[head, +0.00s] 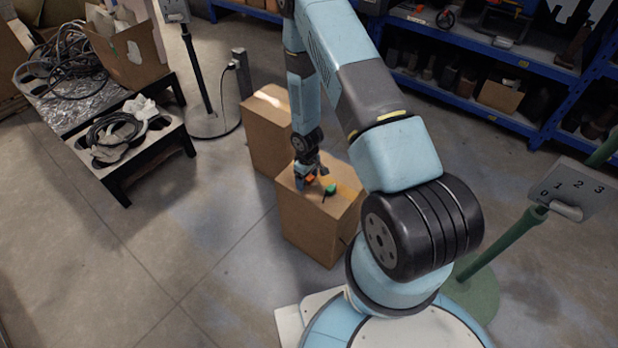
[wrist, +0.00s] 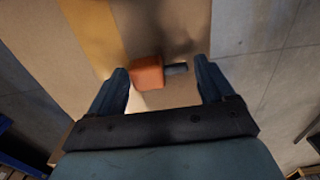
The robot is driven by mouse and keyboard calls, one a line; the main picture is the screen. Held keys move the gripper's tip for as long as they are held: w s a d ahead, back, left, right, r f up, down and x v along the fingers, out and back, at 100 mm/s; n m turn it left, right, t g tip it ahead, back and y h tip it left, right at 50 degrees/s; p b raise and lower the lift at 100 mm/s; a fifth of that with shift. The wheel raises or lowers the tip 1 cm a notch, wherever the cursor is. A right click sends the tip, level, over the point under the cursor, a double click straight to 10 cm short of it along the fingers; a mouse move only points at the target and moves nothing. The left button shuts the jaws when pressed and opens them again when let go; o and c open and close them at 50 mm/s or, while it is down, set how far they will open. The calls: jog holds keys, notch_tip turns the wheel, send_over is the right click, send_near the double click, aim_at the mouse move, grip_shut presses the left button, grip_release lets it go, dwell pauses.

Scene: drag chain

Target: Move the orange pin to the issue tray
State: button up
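The orange pin (wrist: 148,72) lies on the top of a brown cardboard box, with a blocky orange head and a short dark grey shank (wrist: 176,69) pointing right in the wrist view. My gripper (wrist: 161,66) is open, with one finger on each side of the pin and a gap at both sides. In the head view my gripper (head: 307,172) is low over the box top, and the pin's orange head (head: 310,179) shows just beside the fingers. A green piece (head: 330,189) lies on the same box, to the right. I cannot make out which thing is the issue tray.
The near cardboard box (head: 312,226) has a yellow-orange band (wrist: 92,25) on top. A second box (head: 262,135) stands behind it. A low black table (head: 115,172) with cables is at left, a numbered post sign (head: 572,188) at right, and blue shelves (head: 480,45) behind.

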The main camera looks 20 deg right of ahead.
jog(key=shift+o, duration=0.7)
